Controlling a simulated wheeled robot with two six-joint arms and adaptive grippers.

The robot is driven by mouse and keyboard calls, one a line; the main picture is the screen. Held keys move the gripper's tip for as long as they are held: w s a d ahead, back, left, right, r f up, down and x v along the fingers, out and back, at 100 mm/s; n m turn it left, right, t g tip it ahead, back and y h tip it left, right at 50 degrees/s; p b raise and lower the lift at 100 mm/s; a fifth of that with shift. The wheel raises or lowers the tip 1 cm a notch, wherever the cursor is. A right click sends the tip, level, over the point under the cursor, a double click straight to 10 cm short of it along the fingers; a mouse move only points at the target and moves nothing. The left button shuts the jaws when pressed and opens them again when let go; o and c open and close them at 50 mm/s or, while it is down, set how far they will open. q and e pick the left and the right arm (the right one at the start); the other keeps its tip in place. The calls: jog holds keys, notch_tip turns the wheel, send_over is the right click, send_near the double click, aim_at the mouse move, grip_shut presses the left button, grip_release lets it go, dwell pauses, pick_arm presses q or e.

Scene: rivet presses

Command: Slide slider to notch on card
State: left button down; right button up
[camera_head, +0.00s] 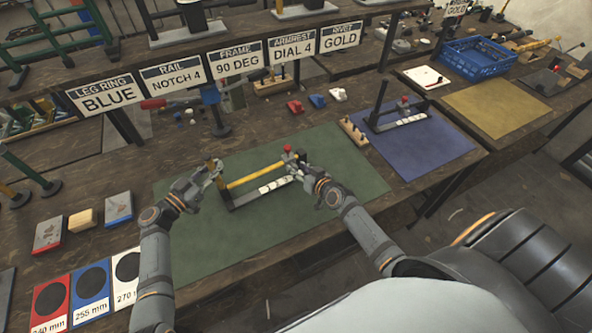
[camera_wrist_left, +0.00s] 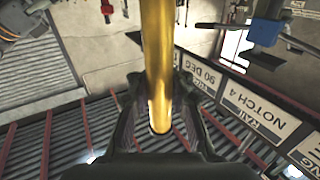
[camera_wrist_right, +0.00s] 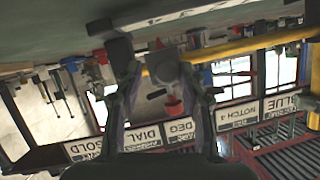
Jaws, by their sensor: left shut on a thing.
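The rail card (camera_head: 174,74) reads "NOTCH 4" and hangs in the row of cards at the back. On the green mat stands a press with a dark base, a pale marked rail strip (camera_head: 277,186), a yellow bar (camera_head: 255,173) and a red knob (camera_head: 287,148). My left gripper (camera_head: 217,168) is shut on the yellow post (camera_wrist_left: 157,65) at the press's left end. My right gripper (camera_head: 303,169) is open at the right end. A dark grey block (camera_wrist_right: 166,66), seemingly the slider, shows between its fingers in the right wrist view. Contact there is unclear.
The green mat (camera_head: 330,150) is mostly bare around the press. A blue mat (camera_head: 447,140) at right holds another press. A small wooden block with pegs (camera_head: 352,130) stands between them. Red, blue and white pieces lie behind; coloured blocks and size cards are at left.

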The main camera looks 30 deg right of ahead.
jog(key=shift+o, duration=1.2)
jog(key=shift+d, duration=0.1)
jog(key=shift+s, duration=0.1)
jog(key=v, duration=1.2)
jog(key=shift+f, duration=0.1)
